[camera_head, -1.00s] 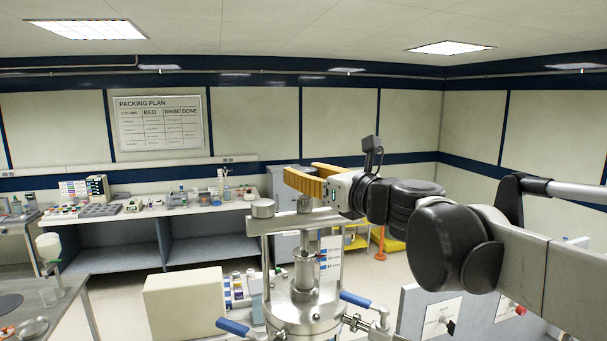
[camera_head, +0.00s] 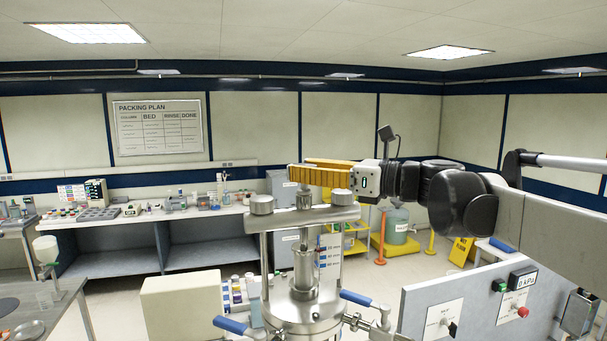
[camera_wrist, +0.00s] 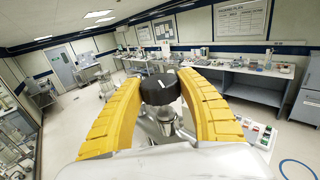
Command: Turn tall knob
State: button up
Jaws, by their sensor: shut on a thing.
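In the wrist view a dark round knob (camera_wrist: 160,90) with a white mark on top sits between the two yellow fingers of my gripper (camera_wrist: 161,79). The fingers are shut on it from both sides. In the head view my gripper (camera_head: 297,174) reaches in from the right, level above the steel column (camera_head: 303,310). The fingers hide the knob's top in this view.
Steel post caps stand left (camera_head: 262,204) and right (camera_head: 342,197) of the knob, close to my gripper. Blue-handled valves (camera_head: 232,326) stick out lower down. A grey control panel (camera_head: 470,305) stands at the right. A bench (camera_head: 150,214) lines the back wall.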

jog(key=shift+n+g+y, duration=0.4)
jog(key=shift+n+g, duration=0.2)
jog(key=shift+g, duration=0.3)
jog(key=o, duration=1.2)
jog(key=shift+a, duration=0.1)
jog(key=shift+c, duration=0.2)
jog(key=v, duration=1.2)
